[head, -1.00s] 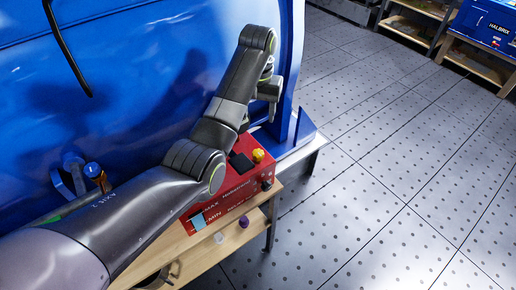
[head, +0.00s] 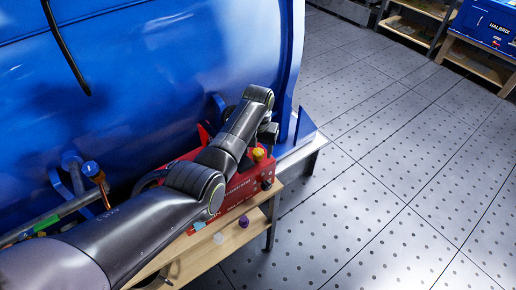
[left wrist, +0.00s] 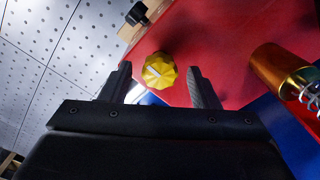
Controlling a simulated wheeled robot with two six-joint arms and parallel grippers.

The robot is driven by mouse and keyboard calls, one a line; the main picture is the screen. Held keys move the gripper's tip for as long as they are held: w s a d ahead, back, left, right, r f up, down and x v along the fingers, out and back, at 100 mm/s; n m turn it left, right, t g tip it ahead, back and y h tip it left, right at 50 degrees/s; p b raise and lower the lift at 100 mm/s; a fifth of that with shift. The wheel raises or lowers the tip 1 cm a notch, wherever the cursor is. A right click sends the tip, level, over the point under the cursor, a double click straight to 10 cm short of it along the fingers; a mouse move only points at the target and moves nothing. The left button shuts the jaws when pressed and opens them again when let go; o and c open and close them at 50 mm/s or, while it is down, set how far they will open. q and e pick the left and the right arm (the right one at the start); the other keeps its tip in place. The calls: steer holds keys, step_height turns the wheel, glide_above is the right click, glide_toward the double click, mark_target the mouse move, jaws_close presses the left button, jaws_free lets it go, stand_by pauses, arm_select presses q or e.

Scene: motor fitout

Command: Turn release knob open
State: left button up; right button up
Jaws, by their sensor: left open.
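A yellow faceted knob (head: 258,153) stands on the red box (head: 236,187) beside the blue tank. In the left wrist view the yellow knob (left wrist: 160,70) shows a pale line on its face and lies just ahead of and between my fingertips. My left gripper (head: 268,134) is low over the right end of the box, partly hidden by its own wrist. In the left wrist view my left gripper (left wrist: 158,82) is open, one finger to each side of the knob. Whether either finger touches it I cannot tell. My right gripper is in neither view.
A black knob (head: 267,184) is on the box's front, also seen in the left wrist view (left wrist: 136,13). An orange cylinder with a spring (left wrist: 284,72) is right of my fingers. A purple knob (head: 243,221) is on the wooden shelf. The floor (head: 400,170) at right is clear.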

arm_select(q)
steer(key=c, duration=1)
steer(key=shift+o, duration=0.2)
